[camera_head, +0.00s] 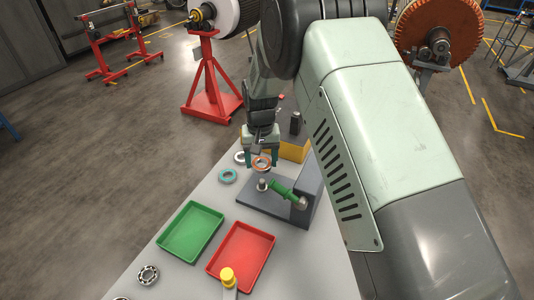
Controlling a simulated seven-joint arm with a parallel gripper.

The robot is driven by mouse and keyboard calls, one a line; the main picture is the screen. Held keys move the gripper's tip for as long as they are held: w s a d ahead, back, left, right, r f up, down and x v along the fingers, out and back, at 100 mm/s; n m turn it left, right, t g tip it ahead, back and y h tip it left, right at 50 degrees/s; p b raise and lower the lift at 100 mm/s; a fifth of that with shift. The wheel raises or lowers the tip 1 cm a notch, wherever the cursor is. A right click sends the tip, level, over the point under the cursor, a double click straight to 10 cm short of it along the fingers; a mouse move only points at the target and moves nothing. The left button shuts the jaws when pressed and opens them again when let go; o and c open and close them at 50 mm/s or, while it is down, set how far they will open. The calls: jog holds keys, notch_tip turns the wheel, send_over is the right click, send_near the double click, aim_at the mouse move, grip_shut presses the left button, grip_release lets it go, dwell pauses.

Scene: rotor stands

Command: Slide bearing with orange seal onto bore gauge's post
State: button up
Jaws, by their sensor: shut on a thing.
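The bearing with the orange seal (262,166) is between the teal fingertips of my gripper (261,159), which is shut on it. The bore gauge has a dark grey base (268,207), an upright block at its right and a green-handled part (284,190). Its short post (262,185) stands on the left part of the base. The bearing appears just beyond and above the post in the picture and is not around it. The exact height gap cannot be told. The gripper's palm hides part of the bearing's far side.
A teal-sealed bearing (228,176) and a pale one (240,157) lie left of the gauge. A green tray (190,232) and a red tray (241,255) are nearer. A yellow-topped object (228,276) and a plain bearing (148,274) are at the front. A yellow block (295,151) stands behind the gauge.

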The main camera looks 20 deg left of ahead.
send_over(262, 181)
jog(key=shift+f, duration=2.1)
jog(key=shift+f, duration=0.65)
jog(key=shift+f, duration=0.45)
jog(key=shift+f, duration=0.2)
jog(key=shift+f, duration=1.05)
jog(key=o, duration=1.1)
jog(key=shift+o, duration=0.2)
